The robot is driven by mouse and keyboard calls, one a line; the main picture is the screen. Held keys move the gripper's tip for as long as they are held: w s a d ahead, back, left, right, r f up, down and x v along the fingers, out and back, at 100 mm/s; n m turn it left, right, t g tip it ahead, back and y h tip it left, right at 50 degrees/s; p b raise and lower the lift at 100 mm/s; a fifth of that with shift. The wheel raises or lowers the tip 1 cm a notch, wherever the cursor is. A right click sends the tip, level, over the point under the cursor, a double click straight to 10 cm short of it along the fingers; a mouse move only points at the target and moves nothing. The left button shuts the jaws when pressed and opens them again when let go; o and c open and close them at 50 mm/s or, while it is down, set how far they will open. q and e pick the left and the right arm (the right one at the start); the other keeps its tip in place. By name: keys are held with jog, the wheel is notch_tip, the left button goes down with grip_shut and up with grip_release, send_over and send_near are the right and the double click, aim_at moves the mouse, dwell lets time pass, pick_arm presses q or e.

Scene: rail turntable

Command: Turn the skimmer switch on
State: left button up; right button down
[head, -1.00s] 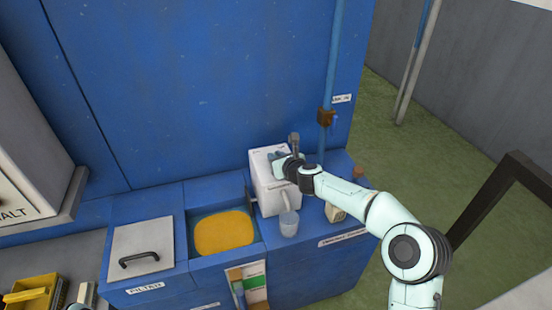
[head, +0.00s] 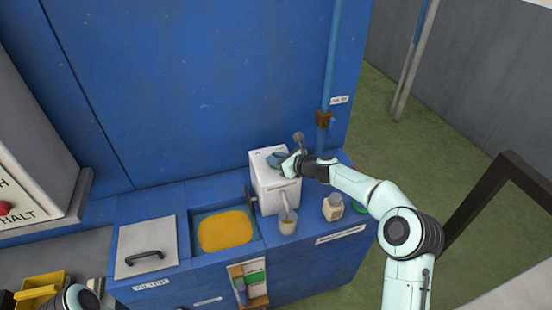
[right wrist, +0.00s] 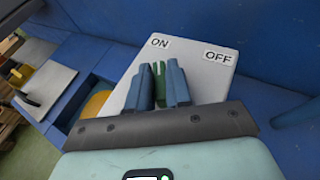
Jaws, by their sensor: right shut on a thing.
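The skimmer is a white box (head: 284,200) on the blue cabinet top. Its top carries ON and OFF labels, readable in the right wrist view, where the white top (right wrist: 203,80) fills the middle. A green switch (right wrist: 159,78) stands between the two blue fingers of my right gripper (right wrist: 160,85), nearer the ON label. In the head view my right gripper (head: 279,161) is at the top of the box, shut on the switch. A clear cup (head: 288,225) stands below the box's spout, with something brownish in it. My left gripper's fingers are not visible.
An open basin with yellow-orange content (head: 226,232) is left of the box, beside a grey lid with a black handle (head: 146,255). A small bottle (head: 333,207) stands to the right. A blue pipe (head: 329,70) rises behind.

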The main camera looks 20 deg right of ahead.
jog(key=shift+r, duration=0.1)
jog(key=c, duration=1.1)
grip_release()
jog(key=shift+s+d, duration=0.35)
jog(key=shift+s, duration=0.05)
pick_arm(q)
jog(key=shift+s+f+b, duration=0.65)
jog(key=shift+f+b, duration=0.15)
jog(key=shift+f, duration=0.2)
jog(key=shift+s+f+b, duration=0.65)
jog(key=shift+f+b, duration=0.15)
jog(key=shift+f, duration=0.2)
pick_arm(e)
jog(key=shift+v, duration=6.15)
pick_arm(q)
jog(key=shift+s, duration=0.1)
